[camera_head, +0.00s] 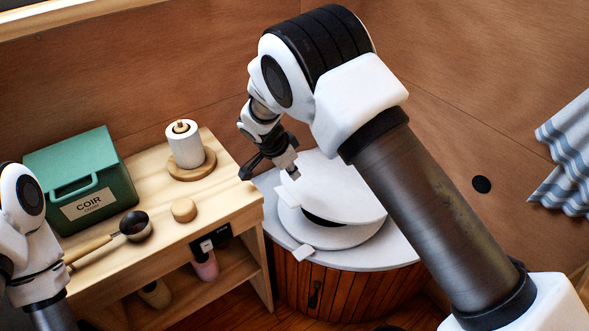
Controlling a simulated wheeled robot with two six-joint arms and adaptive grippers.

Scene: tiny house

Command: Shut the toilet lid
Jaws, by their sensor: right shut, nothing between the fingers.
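The toilet has a white seat (326,236) on a rounded, wood-slatted base (345,293). Its white lid (350,190) is tilted partly up over the seat, with a dark gap between them. My right arm crosses in front and hides part of the lid's right side. My right gripper (294,174) is shut and empty at the lid's upper left; I cannot tell whether it touches the lid. My left arm shows at the left edge; its gripper is out of view.
A wooden bench (228,204) stands left of the toilet. It holds a green COIR box (85,182), a paper roll (184,146), a dark-headed scoop (136,226) and a round wooden lid (184,210). A striped towel (570,155) hangs at right.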

